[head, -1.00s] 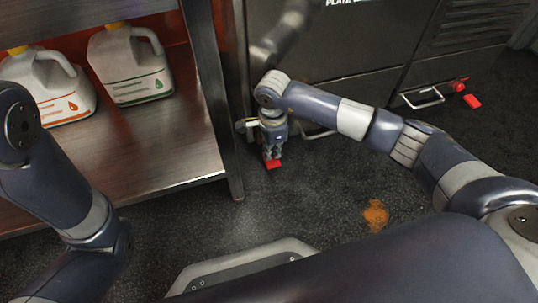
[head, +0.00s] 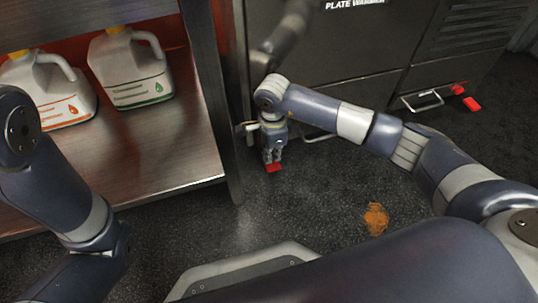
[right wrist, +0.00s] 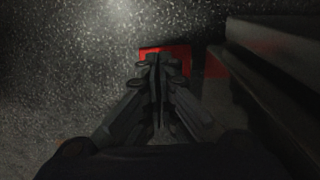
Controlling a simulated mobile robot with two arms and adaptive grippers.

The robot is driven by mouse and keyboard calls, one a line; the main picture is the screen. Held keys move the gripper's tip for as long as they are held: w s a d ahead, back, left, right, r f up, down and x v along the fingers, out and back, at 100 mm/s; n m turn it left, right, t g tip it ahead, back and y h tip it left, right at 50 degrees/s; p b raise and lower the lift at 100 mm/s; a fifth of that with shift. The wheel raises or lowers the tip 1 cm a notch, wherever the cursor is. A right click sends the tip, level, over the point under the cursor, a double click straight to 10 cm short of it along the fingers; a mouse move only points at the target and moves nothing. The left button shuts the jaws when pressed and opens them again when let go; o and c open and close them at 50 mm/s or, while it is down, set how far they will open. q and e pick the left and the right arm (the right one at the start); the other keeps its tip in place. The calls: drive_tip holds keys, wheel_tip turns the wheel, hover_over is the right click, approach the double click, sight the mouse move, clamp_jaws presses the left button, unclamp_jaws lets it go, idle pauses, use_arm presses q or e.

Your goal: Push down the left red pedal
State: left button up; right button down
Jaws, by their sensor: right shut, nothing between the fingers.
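The left red pedal (head: 273,168) sits low at the foot of the dark plate warmer (head: 330,50), close to the floor. My right gripper (head: 272,160) points down over it, its fingertips at the pedal. In the right wrist view the closed fingers (right wrist: 160,62) overlap the red pedal (right wrist: 180,52) and hide part of it. They hold nothing. I cannot tell whether they touch or press the pedal. My left arm shows at the left of the head view, but its gripper is out of sight.
A second red pedal (head: 472,104) sits further right, near a metal bar handle (head: 422,102). A steel shelf (head: 150,150) with two white jugs (head: 130,68) stands left, its leg (head: 234,185) near my gripper. An orange stain (head: 376,218) marks the otherwise clear floor.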

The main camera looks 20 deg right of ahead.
sight(272, 164)
drive_tip(key=shift+f, duration=0.15)
drive_tip(key=shift+f+b, duration=1.2)
drive_tip(key=shift+f, duration=0.45)
drive_tip(key=shift+r+p, duration=3.05)
drive_tip(key=shift+r, duration=0.55)
drive_tip(key=shift+f, duration=0.1)
drive_tip(key=shift+s, duration=0.1)
